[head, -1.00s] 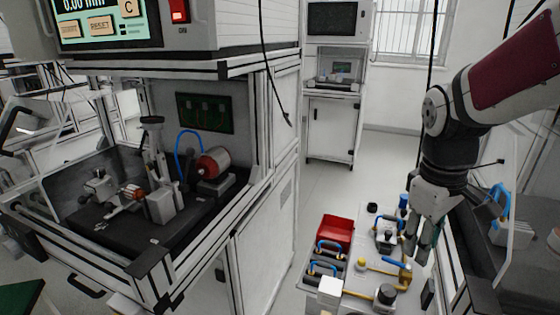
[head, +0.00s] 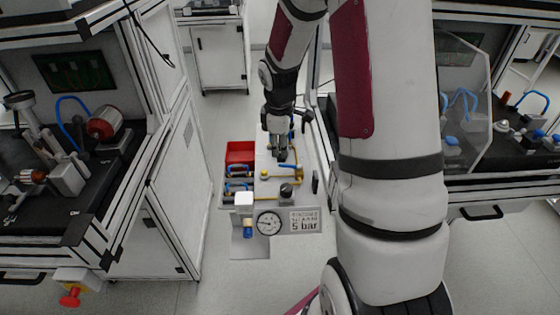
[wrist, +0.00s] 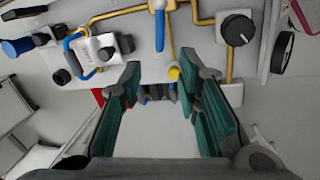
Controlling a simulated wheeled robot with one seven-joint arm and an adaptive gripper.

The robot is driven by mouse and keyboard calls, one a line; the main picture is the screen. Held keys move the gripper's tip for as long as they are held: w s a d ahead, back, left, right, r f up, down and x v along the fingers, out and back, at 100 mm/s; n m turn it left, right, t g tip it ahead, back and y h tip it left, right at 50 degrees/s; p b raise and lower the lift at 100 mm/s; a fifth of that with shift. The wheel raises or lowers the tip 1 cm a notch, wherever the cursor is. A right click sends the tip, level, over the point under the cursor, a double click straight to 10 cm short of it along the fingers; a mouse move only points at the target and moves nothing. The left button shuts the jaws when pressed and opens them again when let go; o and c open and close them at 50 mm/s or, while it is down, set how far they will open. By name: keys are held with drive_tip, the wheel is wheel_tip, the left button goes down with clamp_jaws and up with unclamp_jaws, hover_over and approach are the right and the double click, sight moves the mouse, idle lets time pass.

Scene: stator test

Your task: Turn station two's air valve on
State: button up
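A light panel (head: 268,205) with brass pipes stands between the two benches in the head view. A blue lever (head: 290,167) sits on a brass pipe near its middle right; a blue lever (wrist: 160,22) also shows at the top centre in the wrist view. A second blue handle (wrist: 70,48) sits on a white block at the upper left there. I cannot tell which valve is station two's. My gripper (wrist: 165,75) is open and empty, pointing down over the panel, with its teal fingers apart. In the head view my gripper (head: 282,153) hides part of the panel.
A black knob (head: 287,190), a pressure gauge (head: 268,223) and a 5 bar label (head: 305,220) are at the panel's front. A red bin (head: 240,151) and blue-handled parts (head: 238,184) lie left of it. A workbench (head: 150,185) stands left, another (head: 490,185) right.

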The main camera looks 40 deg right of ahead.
sight(282, 165)
drive_tip(key=f, duration=0.2)
drive_tip(key=d+f, duration=0.1)
drive_tip(key=f, duration=0.2)
drive_tip(key=w+f+b, duration=0.1)
drive_tip(key=f, duration=0.2)
drive_tip(key=shift+d, duration=0.15)
clamp_jaws()
